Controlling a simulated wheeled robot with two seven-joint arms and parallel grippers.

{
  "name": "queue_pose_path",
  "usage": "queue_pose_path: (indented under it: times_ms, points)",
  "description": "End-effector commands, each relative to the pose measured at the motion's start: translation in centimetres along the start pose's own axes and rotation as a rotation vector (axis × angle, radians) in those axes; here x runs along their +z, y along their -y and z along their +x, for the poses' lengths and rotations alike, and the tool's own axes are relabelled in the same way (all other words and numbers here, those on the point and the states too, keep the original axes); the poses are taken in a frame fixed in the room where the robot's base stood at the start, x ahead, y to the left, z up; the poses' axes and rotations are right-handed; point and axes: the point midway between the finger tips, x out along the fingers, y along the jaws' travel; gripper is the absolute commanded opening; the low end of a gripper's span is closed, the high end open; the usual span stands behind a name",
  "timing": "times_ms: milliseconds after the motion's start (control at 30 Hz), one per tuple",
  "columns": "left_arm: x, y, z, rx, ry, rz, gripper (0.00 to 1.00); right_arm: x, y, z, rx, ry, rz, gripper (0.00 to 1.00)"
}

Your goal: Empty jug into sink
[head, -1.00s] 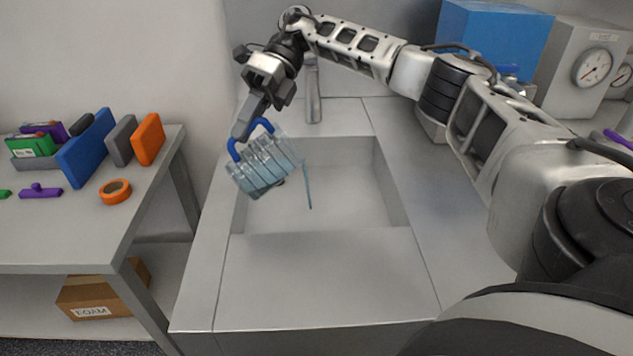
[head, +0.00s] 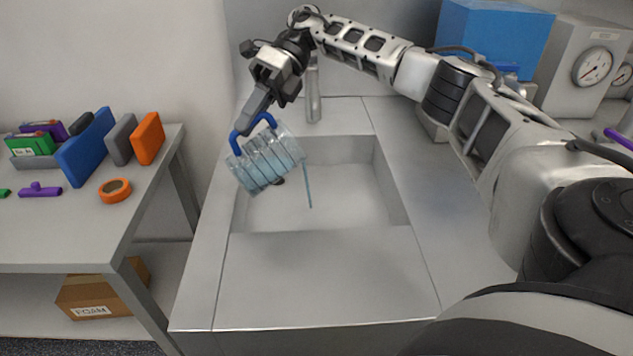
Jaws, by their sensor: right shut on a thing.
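The jug (head: 266,160) is a clear ribbed vessel with a blue handle (head: 238,140), tilted over the left part of the sink (head: 330,222). A thin blue stream (head: 308,188) falls from its right side into the basin. My right gripper (head: 246,122) is shut on the jug's handle from above. The dark drain (head: 279,181) partly shows beside the jug. The jug hides part of the basin's left wall. My left gripper is not in view.
A tap (head: 313,95) stands behind the basin. A side table (head: 75,225) at left carries an orange tape roll (head: 115,191) and several coloured pieces. A blue box (head: 492,38) and a grey gauge unit (head: 580,65) stand at back right. The front counter is clear.

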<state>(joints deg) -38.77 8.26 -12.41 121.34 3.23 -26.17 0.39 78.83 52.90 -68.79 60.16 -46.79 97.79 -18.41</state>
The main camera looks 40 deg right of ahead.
Motion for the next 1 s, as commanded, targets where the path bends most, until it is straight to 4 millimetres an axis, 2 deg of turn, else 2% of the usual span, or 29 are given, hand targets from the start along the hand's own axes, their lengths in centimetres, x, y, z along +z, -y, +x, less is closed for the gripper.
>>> queue_pose_path:
  times_ms: [1000]
  points:
    - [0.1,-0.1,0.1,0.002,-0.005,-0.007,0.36,-0.3,-0.3,-1.1,0.065,0.047,-0.027,0.00]
